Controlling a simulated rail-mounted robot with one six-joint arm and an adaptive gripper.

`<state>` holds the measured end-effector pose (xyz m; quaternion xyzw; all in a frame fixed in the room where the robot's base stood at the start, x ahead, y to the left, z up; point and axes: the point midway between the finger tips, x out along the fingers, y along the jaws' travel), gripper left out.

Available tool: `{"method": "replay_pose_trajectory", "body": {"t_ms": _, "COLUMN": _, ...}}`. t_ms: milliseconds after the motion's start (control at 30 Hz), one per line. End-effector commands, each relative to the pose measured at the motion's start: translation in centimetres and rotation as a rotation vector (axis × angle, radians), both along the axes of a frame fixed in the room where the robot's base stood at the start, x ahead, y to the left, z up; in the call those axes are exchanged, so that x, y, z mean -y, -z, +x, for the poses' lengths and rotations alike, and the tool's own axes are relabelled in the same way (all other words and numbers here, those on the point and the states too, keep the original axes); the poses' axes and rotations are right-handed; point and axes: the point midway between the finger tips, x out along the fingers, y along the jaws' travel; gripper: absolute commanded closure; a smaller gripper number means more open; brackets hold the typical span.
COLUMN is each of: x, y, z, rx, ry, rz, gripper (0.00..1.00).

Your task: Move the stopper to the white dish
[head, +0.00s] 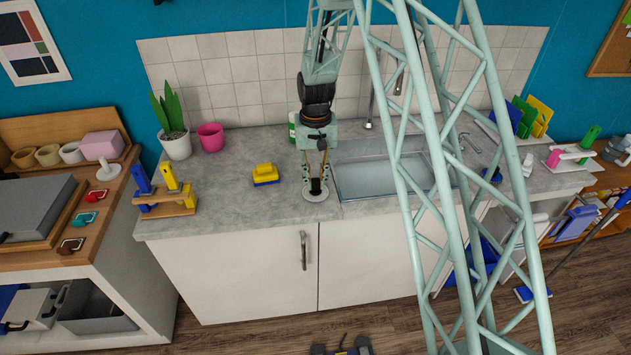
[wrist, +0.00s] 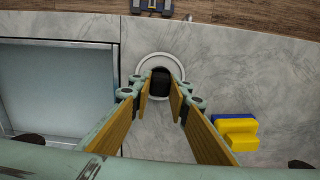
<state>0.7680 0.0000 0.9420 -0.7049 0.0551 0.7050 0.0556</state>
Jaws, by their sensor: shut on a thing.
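The black stopper (head: 316,187) is between my gripper's fingertips, at the white dish near the counter's front edge. In the wrist view the stopper (wrist: 160,83) shows dark between the finger pads. My gripper (head: 317,180) points down and is shut on it. The round white dish (head: 308,197) lies on the counter left of the sink, and its rim (wrist: 160,56) shows around the stopper in the wrist view. I cannot tell whether the stopper touches the dish or hangs just above it.
The sink (head: 385,178) is just right of the dish. A yellow and blue sponge or brush (head: 265,174) lies to the left. A wooden stand with blue and yellow-handled tools (head: 165,200), a pink pot (head: 211,137) and a plant (head: 174,135) stand further left. Counter between them is clear.

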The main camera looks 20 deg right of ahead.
Motion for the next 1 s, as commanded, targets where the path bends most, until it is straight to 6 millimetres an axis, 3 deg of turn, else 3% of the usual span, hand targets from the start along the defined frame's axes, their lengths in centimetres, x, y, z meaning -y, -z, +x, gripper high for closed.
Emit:
{"method": "replay_pose_trajectory", "body": {"t_ms": 333, "x": 0.00, "y": 0.14, "z": 0.00, "rx": 0.000, "ry": 0.000, "rz": 0.000, "gripper": 0.94}}
{"method": "replay_pose_trajectory", "body": {"t_ms": 367, "x": 0.00, "y": 0.14, "z": 0.00, "rx": 0.000, "ry": 0.000, "rz": 0.000, "gripper": 0.81}}
{"method": "replay_pose_trajectory", "body": {"t_ms": 500, "x": 0.00, "y": 0.14, "z": 0.00, "rx": 0.000, "ry": 0.000, "rz": 0.000, "gripper": 0.68}}
{"method": "replay_pose_trajectory", "body": {"t_ms": 733, "x": 0.00, "y": 0.15, "z": 0.00, "rx": 0.000, "ry": 0.000, "rz": 0.000, "gripper": 0.67}}
{"method": "replay_pose_trajectory", "body": {"t_ms": 1000, "x": 0.00, "y": 0.14, "z": 0.00, "rx": 0.000, "ry": 0.000, "rz": 0.000, "gripper": 0.42}}
